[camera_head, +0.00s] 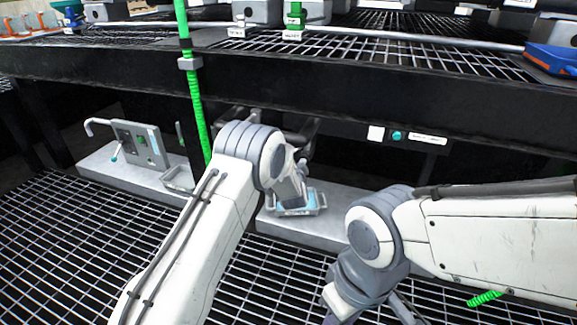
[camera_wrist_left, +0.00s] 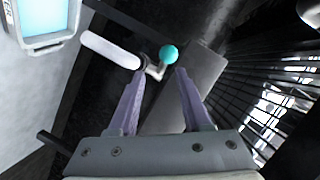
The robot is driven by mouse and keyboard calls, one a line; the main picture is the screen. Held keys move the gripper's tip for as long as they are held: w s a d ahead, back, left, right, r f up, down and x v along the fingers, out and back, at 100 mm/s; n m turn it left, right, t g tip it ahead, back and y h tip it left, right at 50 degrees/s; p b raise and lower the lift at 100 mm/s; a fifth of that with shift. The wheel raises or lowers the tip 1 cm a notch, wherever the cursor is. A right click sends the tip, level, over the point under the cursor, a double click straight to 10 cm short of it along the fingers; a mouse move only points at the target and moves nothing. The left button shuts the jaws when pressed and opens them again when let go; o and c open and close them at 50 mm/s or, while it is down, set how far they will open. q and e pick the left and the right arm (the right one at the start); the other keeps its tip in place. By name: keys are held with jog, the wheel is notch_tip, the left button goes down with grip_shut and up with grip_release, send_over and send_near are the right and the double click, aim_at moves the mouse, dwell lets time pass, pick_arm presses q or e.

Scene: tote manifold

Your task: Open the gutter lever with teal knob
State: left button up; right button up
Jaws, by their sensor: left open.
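In the left wrist view, a small teal knob (camera_wrist_left: 168,54) sits on a short bent metal rod. It shows just beyond and between the fingertips of my left gripper (camera_wrist_left: 160,73), which is open and empty. Contact is not visible. A pale rounded bar (camera_wrist_left: 110,48) lies left of the knob. In the head view, my left arm and wrist reach the grey gutter ledge (camera_head: 335,222) and hide this knob and the fingertips. My right gripper (camera_head: 365,292) is low in the head view; its fingers are not clear.
A pale-blue-faced tray (camera_head: 297,203) lies on the ledge beside my left wrist. A grey panel (camera_head: 140,147) with another teal-tipped lever (camera_head: 114,158) stands at left. A green hose (camera_head: 194,100) rises behind my left arm. A black beam (camera_head: 320,85) crosses above. Grating (camera_head: 60,225) lies in front.

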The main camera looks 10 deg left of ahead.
pick_arm(q)
jog(key=s+a+r+p, duration=0.1)
jog(key=s+p, duration=0.2)
jog(key=s, duration=0.3)
jog(key=shift+a+r, duration=0.15)
jog(key=shift+r, duration=0.1)
jog(key=shift+s, duration=0.1)
jog(key=shift+p, duration=0.3)
dwell(0.3)
jog(key=p+v, duration=0.4)
jog(key=v, duration=0.6)
jog(key=shift+s, duration=0.25)
